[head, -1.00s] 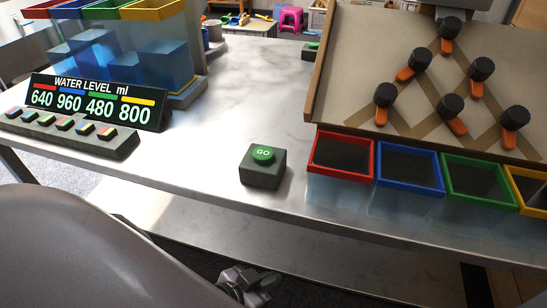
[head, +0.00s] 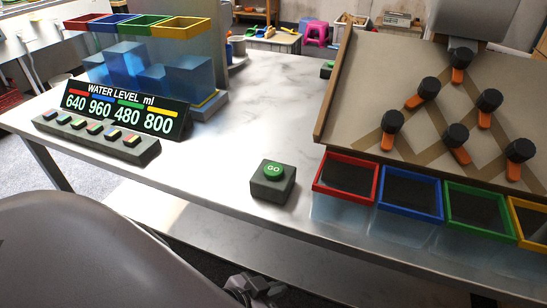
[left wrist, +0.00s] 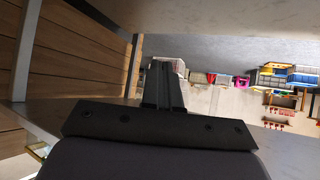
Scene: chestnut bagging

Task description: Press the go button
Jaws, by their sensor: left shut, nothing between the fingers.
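The go button (head: 273,169) is a round green cap marked GO on a dark square box (head: 270,187). It sits near the front edge of the metal table, left of the red-rimmed bin. My left gripper (head: 262,291) shows at the bottom of the head view, below and in front of the table edge, apart from the button. In the left wrist view its fingers (left wrist: 164,85) are together and empty. The button is not seen in the left wrist view. My right gripper is not in view.
Bins with red (head: 346,178), blue (head: 410,195), green and yellow rims stand under a sloped board (head: 400,80) with black-and-orange knobs. At left are a water level display (head: 125,110), a strip of small buttons (head: 95,138) and a blue water tank. The table (head: 240,130) between is clear.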

